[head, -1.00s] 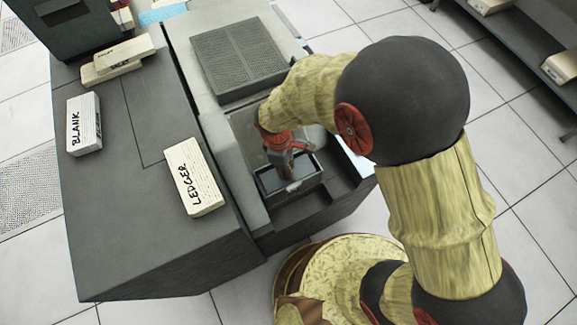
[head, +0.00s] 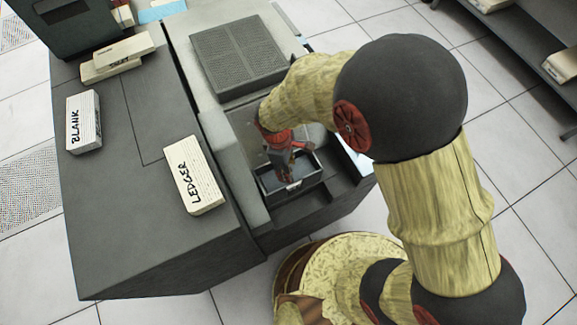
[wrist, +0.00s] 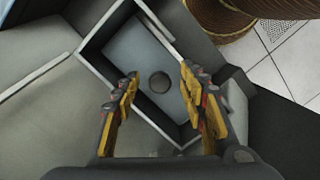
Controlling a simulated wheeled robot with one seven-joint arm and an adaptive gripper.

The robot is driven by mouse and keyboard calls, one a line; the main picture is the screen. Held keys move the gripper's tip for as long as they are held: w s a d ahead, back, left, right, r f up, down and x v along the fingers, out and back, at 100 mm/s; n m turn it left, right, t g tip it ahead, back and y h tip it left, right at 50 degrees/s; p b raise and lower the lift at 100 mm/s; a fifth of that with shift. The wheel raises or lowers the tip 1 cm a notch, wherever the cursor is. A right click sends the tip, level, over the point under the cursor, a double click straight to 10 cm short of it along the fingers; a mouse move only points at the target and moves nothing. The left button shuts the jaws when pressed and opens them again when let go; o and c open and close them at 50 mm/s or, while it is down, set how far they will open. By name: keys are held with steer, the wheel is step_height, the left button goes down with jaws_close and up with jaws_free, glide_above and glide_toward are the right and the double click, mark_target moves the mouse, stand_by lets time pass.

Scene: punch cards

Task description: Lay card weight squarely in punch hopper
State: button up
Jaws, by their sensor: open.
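The card weight (wrist: 143,50) is a flat grey plate with a round dark knob (wrist: 159,82). In the wrist view it lies inside the punch hopper (wrist: 107,74), a pale-rimmed box. Its edges look roughly parallel to the hopper walls, but I cannot tell whether it lies fully flat. My gripper (wrist: 159,82) is open, with one finger on each side of the knob in the picture and no visible contact. In the head view my gripper (head: 284,172) is over the hopper (head: 303,186) and hides most of its inside, including the weight.
A ledger card block (head: 194,176) and a blank card block (head: 84,123) lie on the dark cabinet top (head: 135,205) to the left. More card blocks (head: 118,55) lie farther back. A ribbed panel (head: 238,58) is behind the hopper. Tiled floor is at the right.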

step_height(320, 180, up, 12)
steer(key=a, duration=0.1)
steer(key=shift+w+a, duration=0.2)
steer(key=shift+a, duration=0.15)
steer(key=shift+f, duration=0.1)
stand_by(0.6)
